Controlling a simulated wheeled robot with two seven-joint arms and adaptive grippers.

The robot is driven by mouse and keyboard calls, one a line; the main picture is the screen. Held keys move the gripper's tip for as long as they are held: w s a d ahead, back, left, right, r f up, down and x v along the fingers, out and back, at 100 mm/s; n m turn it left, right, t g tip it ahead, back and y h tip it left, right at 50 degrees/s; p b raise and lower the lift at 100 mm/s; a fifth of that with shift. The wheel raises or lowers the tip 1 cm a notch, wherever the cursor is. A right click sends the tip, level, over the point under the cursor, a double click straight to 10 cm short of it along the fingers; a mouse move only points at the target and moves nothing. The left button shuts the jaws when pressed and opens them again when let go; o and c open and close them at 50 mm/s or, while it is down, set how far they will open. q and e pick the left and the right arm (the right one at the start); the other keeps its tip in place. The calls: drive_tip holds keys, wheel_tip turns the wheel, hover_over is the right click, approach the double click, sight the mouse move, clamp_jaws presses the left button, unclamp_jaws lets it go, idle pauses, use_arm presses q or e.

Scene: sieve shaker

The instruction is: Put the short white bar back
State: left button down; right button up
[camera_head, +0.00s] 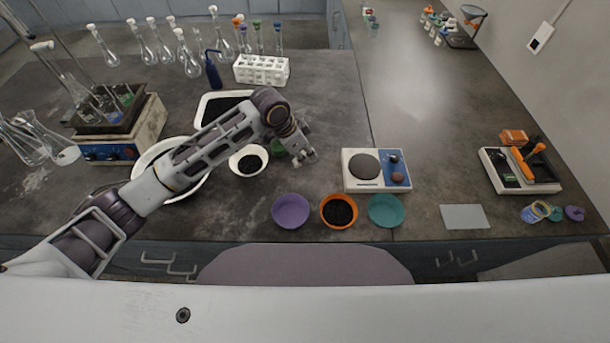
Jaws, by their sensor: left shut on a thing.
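My left gripper (304,157) is reached in from the left over the bench, above the area behind the purple bowl. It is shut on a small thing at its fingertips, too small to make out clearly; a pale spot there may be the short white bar. A green item (278,148) shows partly behind my wrist. A white hotplate (376,184) with a dark round plate and knobs stands to the right of the gripper. My right gripper is not in view.
Purple (291,211), orange (339,211) and teal (386,210) bowls stand near the front edge; the orange holds dark grains. A white bowl (249,160) with dark content, a white tube rack (261,69) and several flasks are left.

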sight(296, 161)
use_arm(q)
drive_tip(key=shift+f, duration=2.9)
drive_tip(key=shift+f, duration=0.1)
drive_tip(key=shift+f+p, duration=0.3)
drive_tip(key=shift+f, duration=1.5)
drive_tip(key=shift+f, duration=0.1)
drive_tip(key=c, duration=1.3)
unclamp_jaws()
drive_tip(key=shift+o, duration=0.2)
drive_tip(key=v, duration=1.2)
drive_tip(key=shift+a, duration=0.1)
drive_tip(key=shift+s, duration=0.1)
